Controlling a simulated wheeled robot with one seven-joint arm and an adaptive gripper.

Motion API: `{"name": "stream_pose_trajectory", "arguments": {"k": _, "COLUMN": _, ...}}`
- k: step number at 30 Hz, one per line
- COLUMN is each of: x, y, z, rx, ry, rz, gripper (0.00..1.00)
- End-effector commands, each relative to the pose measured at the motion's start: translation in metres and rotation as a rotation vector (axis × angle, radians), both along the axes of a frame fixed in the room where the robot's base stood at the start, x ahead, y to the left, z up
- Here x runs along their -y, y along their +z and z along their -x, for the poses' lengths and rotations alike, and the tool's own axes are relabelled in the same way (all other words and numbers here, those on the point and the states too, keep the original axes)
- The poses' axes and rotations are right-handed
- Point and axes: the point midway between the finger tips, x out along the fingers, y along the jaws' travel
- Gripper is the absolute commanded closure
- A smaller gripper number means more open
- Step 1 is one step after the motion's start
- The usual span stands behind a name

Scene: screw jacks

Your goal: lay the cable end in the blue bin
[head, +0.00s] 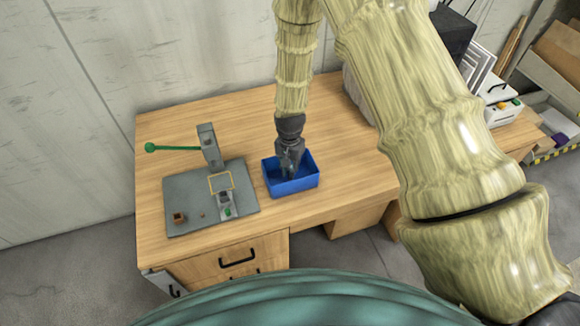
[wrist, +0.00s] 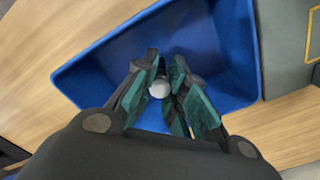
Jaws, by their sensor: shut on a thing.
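The blue bin (head: 297,187) stands on the wooden desk, just right of the grey plate. My gripper (head: 288,172) points down into the bin, with its fingertips within the bin's outline. In the wrist view the fingers (wrist: 168,90) are closed around a small round whitish-grey thing, which I take as the cable end (wrist: 159,88). The bin (wrist: 210,45) surrounds the fingers there. Most of the cable end is hidden by the fingers, and I cannot tell if it touches the bin floor.
The grey plate (head: 180,206) holds a grey press (head: 208,145) with a green-knobbed lever (head: 172,148), a yellow square outline, a small brown block (head: 179,217) and a small device with a green button (head: 226,206). The wooden desk (head: 340,160) is bare right of the bin.

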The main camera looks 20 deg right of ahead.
Motion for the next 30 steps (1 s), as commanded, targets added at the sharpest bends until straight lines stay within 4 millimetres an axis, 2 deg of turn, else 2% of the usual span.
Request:
{"name": "stream_pose_trajectory", "arguments": {"k": 11, "x": -0.0001, "y": -0.0035, "z": -0.0001, "rx": 0.000, "ry": 0.000, "rz": 0.000, "gripper": 1.00}}
{"name": "stream_pose_trajectory", "arguments": {"k": 12, "x": -0.0001, "y": -0.0031, "z": -0.0002, "rx": 0.000, "ry": 0.000, "rz": 0.000, "gripper": 0.83}}
{"name": "stream_pose_trajectory", "arguments": {"k": 15, "x": -0.0001, "y": -0.0029, "z": -0.0001, "rx": 0.000, "ry": 0.000, "rz": 0.000, "gripper": 0.65}}
{"name": "stream_pose_trajectory", "arguments": {"k": 24, "x": 0.0000, "y": -0.0022, "z": -0.0001, "rx": 0.000, "ry": -0.001, "rz": 0.000, "gripper": 0.65}}
{"name": "stream_pose_trajectory", "arguments": {"k": 30, "x": 0.0000, "y": 0.0060, "z": -0.0009, "rx": 0.003, "ry": -0.001, "rz": 0.000, "gripper": 0.65}}
